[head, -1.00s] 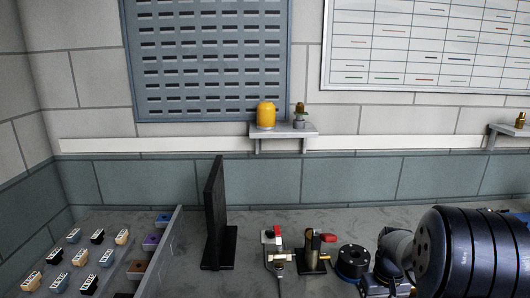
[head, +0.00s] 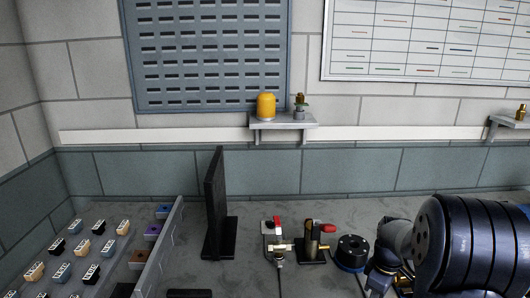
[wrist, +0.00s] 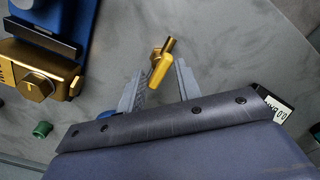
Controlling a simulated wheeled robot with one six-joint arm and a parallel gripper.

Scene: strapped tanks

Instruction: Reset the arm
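My gripper (wrist: 158,72) shows in the wrist view with its two grey fingers apart, so it is open. A brass, yellowish fitting (wrist: 160,65) shows between the fingertips, with a gap to each finger. I cannot tell how far beyond the fingertips it lies. The dark blue body behind the fingers fills the bottom of the wrist view. In the head view the fingers cannot be made out; a dark, ribbed cylinder, which may be my arm, covers the lower right.
A red-handled valve (head: 278,238), a brass valve (head: 312,243) and an upright black panel (head: 216,205) stand on the bench. A divided tray (head: 160,245) of small blocks is at left. A wall shelf (head: 285,122) holds a yellow cap (head: 266,106). A blue fixture with brass block (wrist: 38,78) is near my gripper.

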